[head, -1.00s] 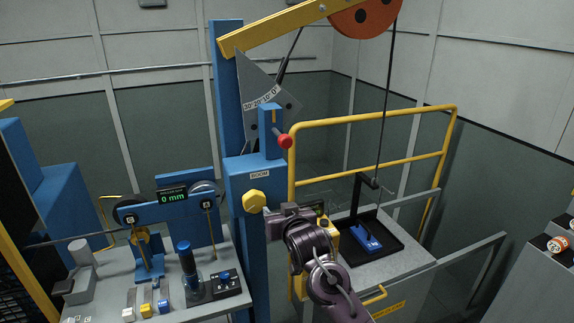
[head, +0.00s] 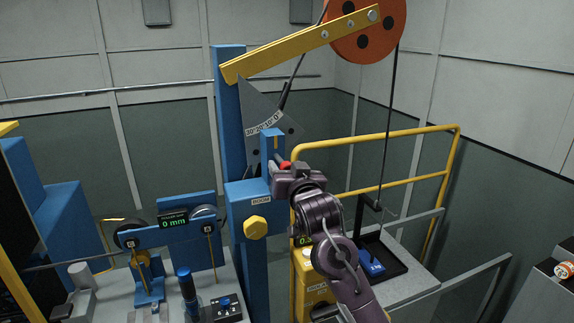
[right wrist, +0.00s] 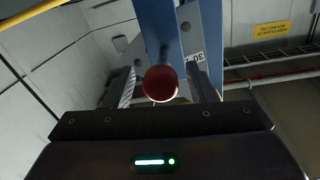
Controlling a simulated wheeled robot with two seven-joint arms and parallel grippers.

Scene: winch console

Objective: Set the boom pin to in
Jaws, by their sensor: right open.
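The boom pin has a red round knob (head: 285,166) on a short shaft. It sticks out from the blue bracket (head: 271,146) on the blue post, just below the grey angle plate (head: 262,122). My right gripper (head: 279,168) is open at the knob, partly hiding it in the head view. In the right wrist view the knob (right wrist: 161,84) sits between the two spread fingers (right wrist: 165,88), with a gap on each side. Whether the fingertips reach past the knob is hard to tell. My left gripper is not in view.
A yellow knob (head: 255,227) is on the blue post below the BOOM label (head: 261,199). A yellow railing (head: 395,133) and a black tray (head: 396,262) stand to the right. The console with levers and a 0 mm display (head: 173,222) is at lower left.

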